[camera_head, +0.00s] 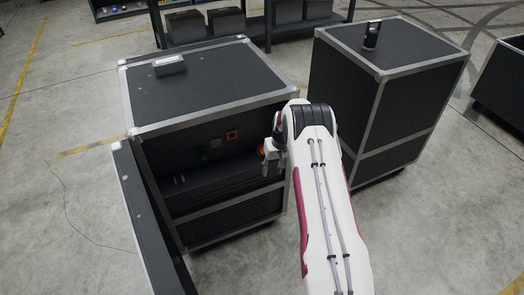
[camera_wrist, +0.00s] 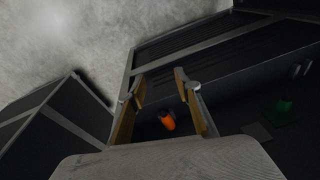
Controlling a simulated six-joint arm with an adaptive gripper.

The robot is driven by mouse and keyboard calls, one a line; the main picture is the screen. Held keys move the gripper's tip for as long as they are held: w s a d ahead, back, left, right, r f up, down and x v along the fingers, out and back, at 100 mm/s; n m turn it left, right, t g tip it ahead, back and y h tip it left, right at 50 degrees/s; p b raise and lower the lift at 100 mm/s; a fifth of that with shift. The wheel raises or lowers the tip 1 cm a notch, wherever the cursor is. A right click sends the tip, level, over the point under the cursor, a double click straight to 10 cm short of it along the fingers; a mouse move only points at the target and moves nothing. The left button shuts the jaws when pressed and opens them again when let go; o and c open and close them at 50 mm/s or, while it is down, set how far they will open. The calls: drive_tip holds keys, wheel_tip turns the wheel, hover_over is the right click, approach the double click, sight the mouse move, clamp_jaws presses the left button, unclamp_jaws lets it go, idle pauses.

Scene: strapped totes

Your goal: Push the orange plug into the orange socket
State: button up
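My gripper (camera_head: 271,154) is in front of the open front of the left black case, at its right side. In the wrist view its two fingers (camera_wrist: 160,88) are spread apart, with nothing clamped between them. The orange plug (camera_wrist: 168,122) shows in the gap between the fingers as a short orange piece with a darker end. I cannot tell whether a finger touches it. In the head view, a bit of orange (camera_head: 261,151) shows beside the gripper, mostly hidden by it. The square orange socket (camera_head: 232,134) is on the case's recessed panel, up and left of the gripper.
A green connector (camera_head: 204,155) sits left of the orange socket; green also shows in the wrist view (camera_wrist: 285,104). The left case (camera_head: 205,85) has a small grey box (camera_head: 169,66) on top. Another black case (camera_head: 385,85) stands close on the right. Concrete floor shows around them.

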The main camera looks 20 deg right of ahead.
drive_tip(key=w+d+r+n+t, duration=0.1)
drive_tip(key=w+d+r+t, duration=0.1)
drive_tip(key=w, duration=0.6)
drive_tip(key=shift+w+d+r+n+t+h, duration=0.3)
drive_tip(key=shift+d+r+n+h, duration=0.1)
drive_tip(key=shift+d+r, duration=0.1)
drive_tip(key=shift+f, duration=0.15)
drive_tip(key=shift+x, duration=1.15)
drive_tip(key=shift+f, duration=0.1)
drive_tip(key=shift+x, duration=1.8)
drive_tip(key=shift+w+f, duration=0.2)
drive_tip(key=shift+w, duration=0.1)
drive_tip(key=shift+f, duration=0.4)
